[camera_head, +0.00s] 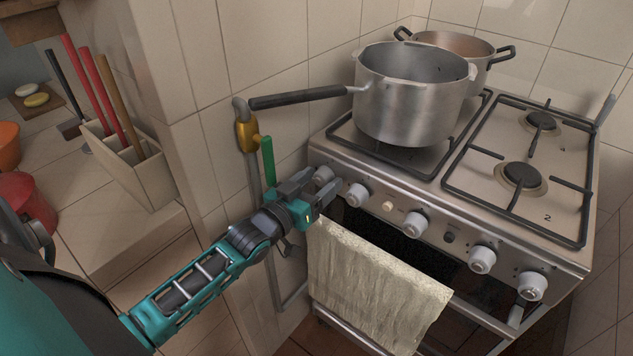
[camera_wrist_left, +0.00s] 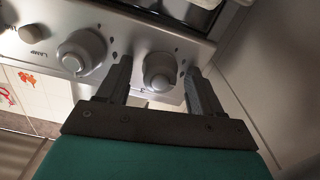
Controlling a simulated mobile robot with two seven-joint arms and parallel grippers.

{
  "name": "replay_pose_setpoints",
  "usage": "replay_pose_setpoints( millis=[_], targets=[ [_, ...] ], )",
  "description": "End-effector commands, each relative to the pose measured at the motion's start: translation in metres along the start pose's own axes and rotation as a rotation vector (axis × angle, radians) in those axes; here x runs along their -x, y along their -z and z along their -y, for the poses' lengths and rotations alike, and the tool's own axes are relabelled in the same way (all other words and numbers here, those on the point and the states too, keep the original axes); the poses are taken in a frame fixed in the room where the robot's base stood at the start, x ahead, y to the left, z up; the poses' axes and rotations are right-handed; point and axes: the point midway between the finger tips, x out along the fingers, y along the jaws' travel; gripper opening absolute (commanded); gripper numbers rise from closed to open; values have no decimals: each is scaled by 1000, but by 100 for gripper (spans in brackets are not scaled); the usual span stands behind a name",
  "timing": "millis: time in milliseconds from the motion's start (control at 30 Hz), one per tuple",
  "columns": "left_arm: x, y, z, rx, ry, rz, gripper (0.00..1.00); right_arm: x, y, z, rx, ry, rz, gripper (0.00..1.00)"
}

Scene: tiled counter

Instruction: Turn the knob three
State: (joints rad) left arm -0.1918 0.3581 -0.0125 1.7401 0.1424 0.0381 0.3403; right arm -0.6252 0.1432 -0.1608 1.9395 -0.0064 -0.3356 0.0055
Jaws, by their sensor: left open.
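The stove's front panel (camera_head: 440,215) carries a row of silver knobs. The leftmost knob (camera_head: 323,175) is partly hidden by my left gripper (camera_head: 317,184). In the left wrist view this knob (camera_wrist_left: 159,73) sits between the two open fingers of the left gripper (camera_wrist_left: 160,84), with some space visible on both sides. A second knob (camera_head: 357,194) is just to the right; it also shows in the left wrist view (camera_wrist_left: 80,52). Further right are more knobs (camera_head: 415,223), (camera_head: 482,260), (camera_head: 532,287). My right gripper is out of view.
A cream towel (camera_head: 375,285) hangs on the oven front below the knobs. A large pot (camera_head: 410,105) stands on the left burner, its black handle (camera_head: 300,98) reaching left. A gas pipe with a green lever (camera_head: 268,160) runs down the wall close to my left gripper.

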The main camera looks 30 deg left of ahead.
Motion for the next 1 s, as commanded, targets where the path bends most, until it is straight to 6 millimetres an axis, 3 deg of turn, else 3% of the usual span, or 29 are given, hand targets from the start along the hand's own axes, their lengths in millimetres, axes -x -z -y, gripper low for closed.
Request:
replay_pose_setpoints(
  millis=[233,700,1000],
  targets=[
    [16,-1,0,0,1,2,66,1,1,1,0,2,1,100],
    [101,0,0,0,1,4,66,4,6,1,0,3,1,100],
    [127,0,0,0,0,1,66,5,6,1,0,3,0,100]
  ],
)
